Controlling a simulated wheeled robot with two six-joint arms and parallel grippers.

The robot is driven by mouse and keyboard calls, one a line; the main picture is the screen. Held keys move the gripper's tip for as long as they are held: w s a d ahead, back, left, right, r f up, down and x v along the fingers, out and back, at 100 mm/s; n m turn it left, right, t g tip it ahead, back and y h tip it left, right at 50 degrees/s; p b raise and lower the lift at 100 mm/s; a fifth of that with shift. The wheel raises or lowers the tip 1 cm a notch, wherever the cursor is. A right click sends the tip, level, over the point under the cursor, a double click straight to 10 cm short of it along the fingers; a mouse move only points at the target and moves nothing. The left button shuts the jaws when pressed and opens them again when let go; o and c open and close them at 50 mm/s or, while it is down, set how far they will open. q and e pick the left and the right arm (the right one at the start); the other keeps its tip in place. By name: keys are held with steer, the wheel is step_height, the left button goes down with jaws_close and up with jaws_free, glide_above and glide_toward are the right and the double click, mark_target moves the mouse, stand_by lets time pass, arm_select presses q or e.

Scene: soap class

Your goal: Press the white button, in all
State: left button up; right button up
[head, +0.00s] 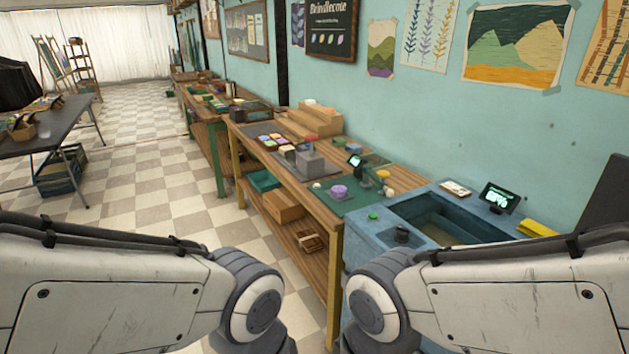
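I cannot make out the white button for certain. A small pale round spot (316,185) shows at the left edge of the green mat (330,205) on the long wooden workbench, too small to identify. A cream round thing (389,192) sits at the mat's right side, next to the blue sink unit. My two arms cross the lower left and lower right of the head view, with their joints near the bottom middle. Neither gripper shows.
A purple bowl (339,192) and a small dark screen (355,161) stand on the bench. The blue sink unit (359,238) carries a green round piece (373,216), another screen (499,198) and a yellow cloth (535,229). The checkered floor left of the bench is open.

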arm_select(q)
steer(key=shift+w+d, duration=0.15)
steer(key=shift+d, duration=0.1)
